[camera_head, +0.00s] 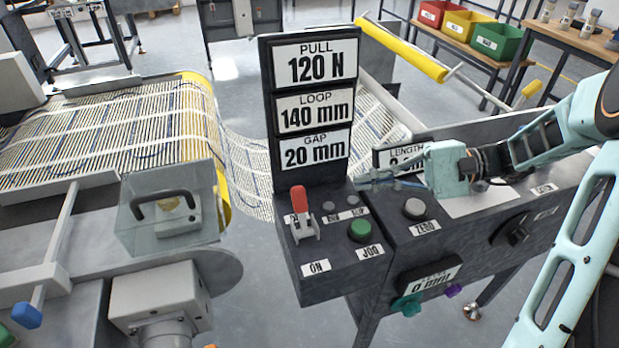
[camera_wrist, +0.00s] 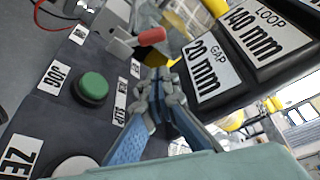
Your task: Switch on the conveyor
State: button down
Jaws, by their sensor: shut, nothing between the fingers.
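The red-handled toggle lever (camera_head: 301,203) stands on the dark control panel, its red grip pointing up. The ON label (camera_head: 316,267) is at the panel's near edge below it. Another label behind the lever is mostly hidden. My gripper (camera_head: 364,181) is shut and empty, over the right side of this panel and to the right of the lever. In the wrist view the closed fingertips (camera_wrist: 160,78) point towards the red lever grip (camera_wrist: 152,36), with a gap visible between them in the picture. The ON label (camera_wrist: 79,34) also shows there, to the left.
A green JOG button (camera_head: 361,231) and small grey buttons sit between lever and gripper. A grey ZERO button (camera_head: 414,208) is nearer my arm. The tall display (camera_head: 313,105) rises behind the panel. A clear cover (camera_head: 172,207) stands left.

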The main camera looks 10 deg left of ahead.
aim_at(301, 209)
jog(key=shift+a+r, duration=0.1)
jog(key=shift+r, duration=0.1)
jog(key=shift+s, duration=0.15)
jog(key=b+x, duration=0.1)
jog(key=x, duration=0.9)
jog(key=shift+r, duration=0.1)
